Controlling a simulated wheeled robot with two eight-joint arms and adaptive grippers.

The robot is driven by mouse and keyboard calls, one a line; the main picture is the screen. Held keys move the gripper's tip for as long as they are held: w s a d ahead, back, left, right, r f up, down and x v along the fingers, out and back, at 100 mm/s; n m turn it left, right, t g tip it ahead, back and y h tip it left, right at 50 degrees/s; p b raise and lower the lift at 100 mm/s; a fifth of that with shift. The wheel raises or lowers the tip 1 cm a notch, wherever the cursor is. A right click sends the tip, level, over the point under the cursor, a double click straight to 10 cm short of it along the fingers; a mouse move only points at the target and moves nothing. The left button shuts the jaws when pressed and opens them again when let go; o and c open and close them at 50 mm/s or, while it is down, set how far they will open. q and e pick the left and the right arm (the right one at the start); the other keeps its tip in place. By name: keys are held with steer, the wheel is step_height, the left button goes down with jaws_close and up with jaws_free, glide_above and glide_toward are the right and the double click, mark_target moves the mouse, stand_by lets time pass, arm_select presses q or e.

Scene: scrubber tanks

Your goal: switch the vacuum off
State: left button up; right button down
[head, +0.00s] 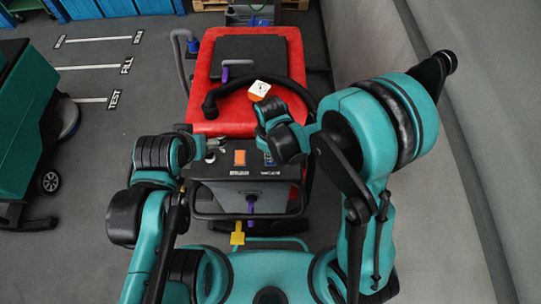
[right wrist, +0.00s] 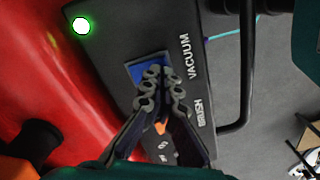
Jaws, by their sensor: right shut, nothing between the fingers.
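The scrubber's black control panel (head: 255,172) lies in front of its red tank (head: 220,118). The blue vacuum switch (right wrist: 137,72) sits beside the word VACUUM in the right wrist view. My right gripper (right wrist: 160,88) is shut and empty, its fingertips over the switch and hiding part of it. I cannot tell whether they touch it. A round green light (right wrist: 82,25) glows on the panel. The orange brush switch (head: 240,158) is left of the blue one; only a bit of orange shows between my fingers. My left gripper (head: 212,150) is at the panel's left edge, its jaws unclear.
A black bar handle (head: 250,216) runs along the panel's front, with a purple lever (head: 251,203) and a yellow tag (head: 237,238). A black hose (head: 213,101) curves over the red tank. A wall stands right; a teal machine (head: 25,95) stands left.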

steer(key=shift+f+b, duration=0.6)
steer(key=shift+f, duration=0.05)
steer(key=shift+r, duration=0.1)
steer(key=shift+r+p, duration=2.3)
steer(key=shift+r, duration=1.15)
steer(key=shift+s+f, duration=0.1)
